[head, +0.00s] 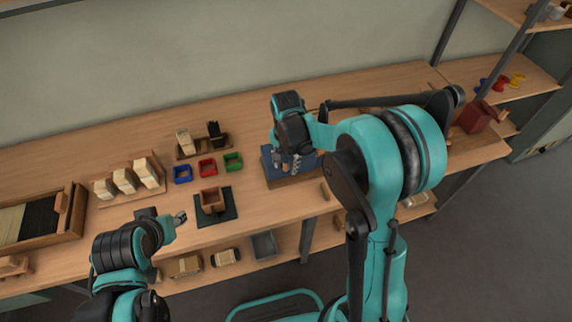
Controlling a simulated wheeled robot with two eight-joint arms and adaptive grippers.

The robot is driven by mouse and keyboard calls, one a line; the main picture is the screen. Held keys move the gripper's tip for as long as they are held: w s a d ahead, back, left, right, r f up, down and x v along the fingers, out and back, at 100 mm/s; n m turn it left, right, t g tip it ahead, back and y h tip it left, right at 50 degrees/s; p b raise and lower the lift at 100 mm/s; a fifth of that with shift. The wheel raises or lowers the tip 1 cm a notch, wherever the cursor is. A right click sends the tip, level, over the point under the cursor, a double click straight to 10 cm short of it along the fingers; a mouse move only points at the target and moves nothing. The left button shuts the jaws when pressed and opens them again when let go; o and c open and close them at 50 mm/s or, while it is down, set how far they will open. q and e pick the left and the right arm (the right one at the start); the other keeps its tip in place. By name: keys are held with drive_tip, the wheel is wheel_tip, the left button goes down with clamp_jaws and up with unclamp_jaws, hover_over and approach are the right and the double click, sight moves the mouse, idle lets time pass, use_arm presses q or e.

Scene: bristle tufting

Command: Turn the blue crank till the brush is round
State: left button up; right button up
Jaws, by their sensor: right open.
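A blue-topped wooden fixture (271,172) sits on the bench right of centre. My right gripper (287,162) is open, pointing down over this fixture. The gripper and arm cover part of it, so I cannot make out the crank's handle or whether the jaws touch it. I cannot tell the brush's shape at this size. My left gripper (180,218) is over the front edge of the bench at left, apart from the fixture. Its jaws are too small to read.
Blue (182,180), red (207,174) and green (233,167) square frames lie on the bench. A brown box (212,208) stands on a dark mat. A bristle tray (40,218) is at far left. A dark red container (477,117) stands at right.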

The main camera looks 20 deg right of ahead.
clamp_jaws()
drive_tip(key=shift+d, duration=0.1)
